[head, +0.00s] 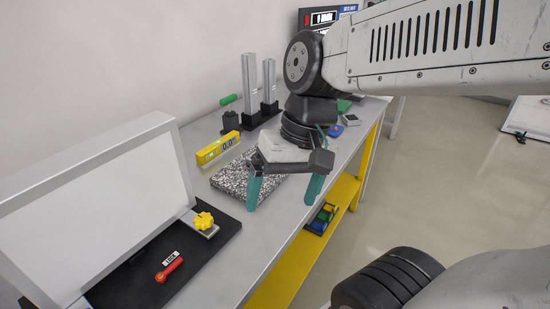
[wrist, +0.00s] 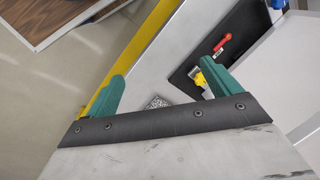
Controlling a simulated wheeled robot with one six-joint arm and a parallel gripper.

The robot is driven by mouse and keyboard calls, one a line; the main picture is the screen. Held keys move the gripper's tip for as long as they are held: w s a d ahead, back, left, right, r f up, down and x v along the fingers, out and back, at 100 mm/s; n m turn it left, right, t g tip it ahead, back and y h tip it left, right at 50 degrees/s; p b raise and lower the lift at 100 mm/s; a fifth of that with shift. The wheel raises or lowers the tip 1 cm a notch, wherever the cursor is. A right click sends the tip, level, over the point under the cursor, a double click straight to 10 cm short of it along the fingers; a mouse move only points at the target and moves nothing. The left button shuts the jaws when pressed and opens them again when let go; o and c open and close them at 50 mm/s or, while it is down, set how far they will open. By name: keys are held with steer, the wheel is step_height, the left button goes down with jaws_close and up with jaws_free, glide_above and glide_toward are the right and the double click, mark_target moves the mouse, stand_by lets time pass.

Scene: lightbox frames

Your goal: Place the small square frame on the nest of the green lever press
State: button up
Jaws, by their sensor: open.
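My gripper (head: 283,196) is open and empty, fingers pointing down over the bench near the speckled block. In the wrist view its two green fingers (wrist: 168,84) stand wide apart with nothing between them. A green handle (head: 229,99) shows beside two upright metal columns (head: 250,88) on black bases at the back of the bench; I cannot tell whether this is the lever press. A small grey square piece (head: 350,120) lies behind my wrist, partly hidden; I cannot tell whether it is the small square frame. No nest can be made out.
The grey bench (head: 283,228) has a yellow lower shelf (head: 285,277). A speckled block (head: 228,180) and a yellow level (head: 215,149) lie on it. At left, a large white panel (head: 95,215) stands with a black base (head: 140,281), yellow knob (head: 204,220) and red handle (head: 170,270).

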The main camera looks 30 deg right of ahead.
steer(key=w+a+f+m+t+y, duration=0.1)
steer(key=w+f+m+t+y, duration=0.2)
steer(key=w+m+y, duration=0.7)
steer(key=w+d+f+m+t+h, duration=0.2)
steer(key=w+d+f+m+t, duration=0.1)
steer(key=w+d+m, duration=0.3)
steer(key=w+d+f+m+t+h, duration=0.3)
steer(key=w+d+f+m, duration=0.1)
steer(key=w+d+m, duration=0.2)
steer(key=w+d+f+m+t+h, duration=0.2)
steer(key=w+d+f+m, duration=0.2)
steer(key=w+d+m, duration=0.2)
steer(key=shift+w+d+f+m+t+h, duration=0.1)
steer(key=shift+w+d+m+t+h, duration=0.2)
steer(key=shift+d+t, duration=0.15)
steer(key=x, duration=0.7)
steer(key=shift+w+a+f, duration=0.1)
steer(key=shift+a+f, duration=0.15)
steer(key=shift+f, duration=0.1)
steer(key=c, duration=1.2)
steer(key=shift+r, duration=0.1)
steer(key=shift+c, duration=0.2)
